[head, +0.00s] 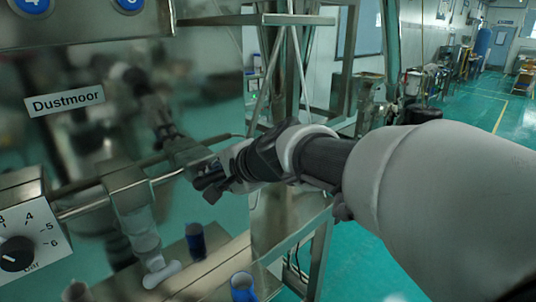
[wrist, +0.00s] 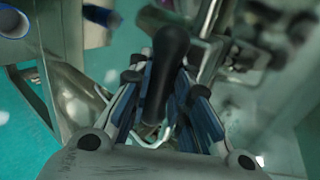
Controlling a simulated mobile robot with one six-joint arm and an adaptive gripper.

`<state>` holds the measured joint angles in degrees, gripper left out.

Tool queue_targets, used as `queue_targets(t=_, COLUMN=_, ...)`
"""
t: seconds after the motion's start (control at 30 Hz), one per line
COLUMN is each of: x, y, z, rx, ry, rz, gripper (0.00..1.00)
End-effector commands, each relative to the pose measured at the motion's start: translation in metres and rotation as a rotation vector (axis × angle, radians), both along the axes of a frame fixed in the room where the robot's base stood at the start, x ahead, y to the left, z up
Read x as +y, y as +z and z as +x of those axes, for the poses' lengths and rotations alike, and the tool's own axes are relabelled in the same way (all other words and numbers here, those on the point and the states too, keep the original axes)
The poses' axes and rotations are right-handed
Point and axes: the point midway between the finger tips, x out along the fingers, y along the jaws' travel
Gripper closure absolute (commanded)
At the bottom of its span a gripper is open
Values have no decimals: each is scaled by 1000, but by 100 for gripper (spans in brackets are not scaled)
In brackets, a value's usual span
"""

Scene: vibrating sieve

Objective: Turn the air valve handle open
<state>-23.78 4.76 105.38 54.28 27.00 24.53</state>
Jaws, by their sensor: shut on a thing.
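The air valve handle is a dark, rounded lever. In the wrist view the handle (wrist: 170,48) stands between the blue-padded fingers of my gripper (wrist: 160,85), which are shut on it from both sides. In the head view my gripper (head: 208,178) reaches in from the right to the end of the metal pipe, close to the shiny panel. There its dark fingers and wrist hide most of the handle, and I cannot tell the handle's angle.
The steel machine panel carries a "Dustmoor" label (head: 64,101) and a pressure dial (head: 17,253). A horizontal metal pipe (head: 82,207) runs along the panel. Blue-rimmed cylinders (head: 243,287) stand below. A metal frame (head: 272,150) is behind my arm; open green floor (head: 490,115) lies right.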

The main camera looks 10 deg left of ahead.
Motion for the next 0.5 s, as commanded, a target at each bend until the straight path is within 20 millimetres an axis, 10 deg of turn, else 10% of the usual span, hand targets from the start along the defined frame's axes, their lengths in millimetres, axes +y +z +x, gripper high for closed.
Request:
queue_targets(t=0.23, x=0, y=-1, z=0, rx=4, ry=-1, rz=2, gripper=100)
queue_targets(t=0.27, x=0, y=-1, z=0, rx=4, ry=-1, rz=2, gripper=81)
queue_targets(t=0.5, x=0, y=0, z=0, rx=2, ry=0, rz=1, gripper=65)
